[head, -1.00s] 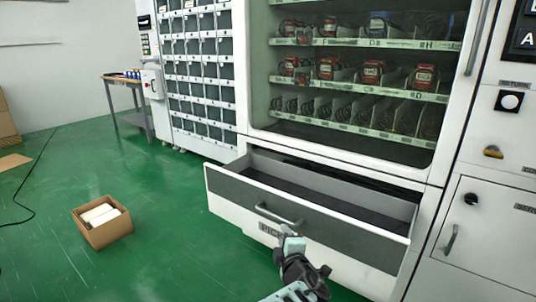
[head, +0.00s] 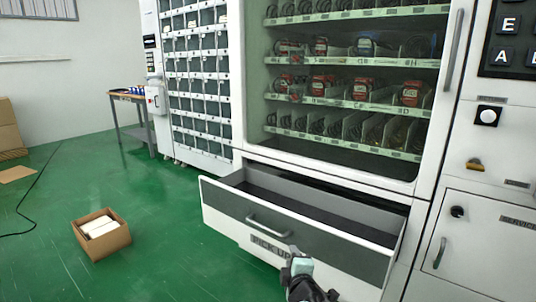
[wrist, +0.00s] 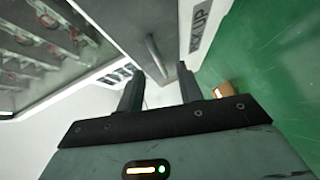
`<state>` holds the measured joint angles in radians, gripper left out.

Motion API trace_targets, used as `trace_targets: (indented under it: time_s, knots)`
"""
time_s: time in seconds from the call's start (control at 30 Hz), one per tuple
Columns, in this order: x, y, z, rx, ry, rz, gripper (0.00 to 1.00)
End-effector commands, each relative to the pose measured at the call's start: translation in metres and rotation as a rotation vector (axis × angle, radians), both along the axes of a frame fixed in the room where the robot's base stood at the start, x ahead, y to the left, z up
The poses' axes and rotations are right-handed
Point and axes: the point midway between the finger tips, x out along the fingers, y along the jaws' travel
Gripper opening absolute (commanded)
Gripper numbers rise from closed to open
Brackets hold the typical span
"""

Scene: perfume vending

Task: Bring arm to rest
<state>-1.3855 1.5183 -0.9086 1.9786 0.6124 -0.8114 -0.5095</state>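My gripper (head: 297,262) is at the bottom middle of the head view, in front of the open pick-up drawer (head: 330,240) of the vending machine. In the wrist view, the two dark fingers of my gripper (wrist: 160,88) stand apart with nothing between them. The drawer's grey handle (head: 267,226) is left of and above the gripper in the head view, and the gripper appears apart from it. The handle (wrist: 156,55) also shows beyond the fingertips in the wrist view. The drawer is pulled out and its visible inside looks empty.
The vending machine (head: 440,95) holds several packaged items behind glass. A locker cabinet (head: 200,90) and a small table (head: 128,98) stand at the back left. An open cardboard box (head: 102,240) sits on the green floor. The floor between box and drawer is clear.

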Motion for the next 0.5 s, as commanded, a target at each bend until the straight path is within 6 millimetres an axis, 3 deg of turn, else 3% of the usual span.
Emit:
trace_targets:
  time_s: [0.27,0.5]
  knots:
    - [-0.007,-0.024,-0.013,0.073,0.115,-0.116,0.36]
    - [-0.03,-0.05,-0.032,0.196,0.304,-0.283,0.36]
